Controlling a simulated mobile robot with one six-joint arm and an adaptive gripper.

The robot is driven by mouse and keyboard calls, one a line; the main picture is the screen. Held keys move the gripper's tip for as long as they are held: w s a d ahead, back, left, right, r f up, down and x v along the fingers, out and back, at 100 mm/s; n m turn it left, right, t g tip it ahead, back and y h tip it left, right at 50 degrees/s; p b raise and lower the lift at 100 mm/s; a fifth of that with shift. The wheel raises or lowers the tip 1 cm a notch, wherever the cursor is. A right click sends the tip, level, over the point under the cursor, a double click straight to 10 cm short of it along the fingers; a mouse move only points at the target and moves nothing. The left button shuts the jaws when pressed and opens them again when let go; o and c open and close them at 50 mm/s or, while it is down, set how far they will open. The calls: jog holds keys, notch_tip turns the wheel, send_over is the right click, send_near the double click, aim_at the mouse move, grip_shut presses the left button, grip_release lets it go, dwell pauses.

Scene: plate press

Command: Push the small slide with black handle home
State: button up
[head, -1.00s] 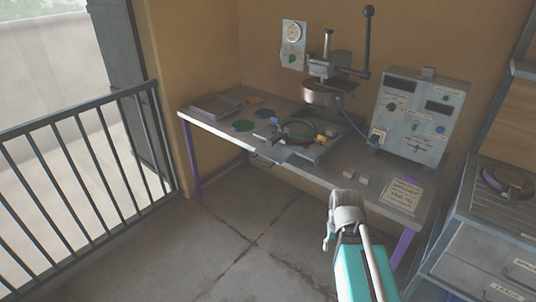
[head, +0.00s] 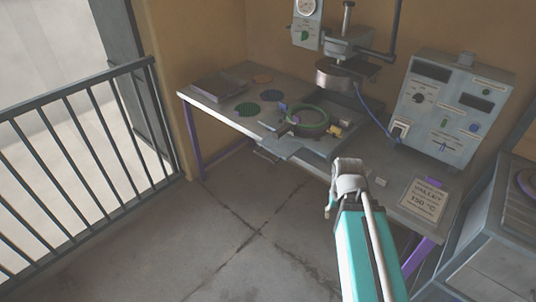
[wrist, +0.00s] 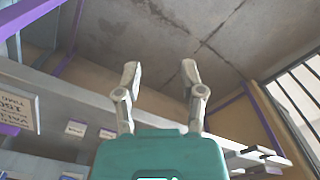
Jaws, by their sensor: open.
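The press fixture (head: 318,143) lies on the bench below the press head, with a green ring (head: 307,131) on it. A grey plate (head: 283,147) at its front left reaches the bench's front edge, with a small dark bar (head: 265,155) at its tip. I cannot tell for sure which part is the small slide with the black handle. A yellow block (head: 335,131) sits at the fixture's right side. In the wrist view my gripper (wrist: 160,72) is open and empty, its two fingers apart over the floor, in front of the bench and touching nothing.
The press head (head: 341,73) stands over the fixture, with a long lever at its right. A control box (head: 452,108) stands at the bench's right, a sign (head: 423,199) near its front. The floor (head: 240,225) in front is clear.

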jog(key=shift+a, duration=0.1)
dwell(0.3)
jog(key=n+t+h+b, duration=1.1)
jog(key=t+b, duration=0.3)
jog(key=b, duration=0.6)
send_near(265, 156)
jog(key=v, duration=0.4)
jog(key=shift+f, duration=0.4)
jog(key=shift+w, duration=0.1)
jog(key=shift+m, duration=0.3)
jog(key=x, duration=1.4)
jog(key=shift+r, duration=0.1)
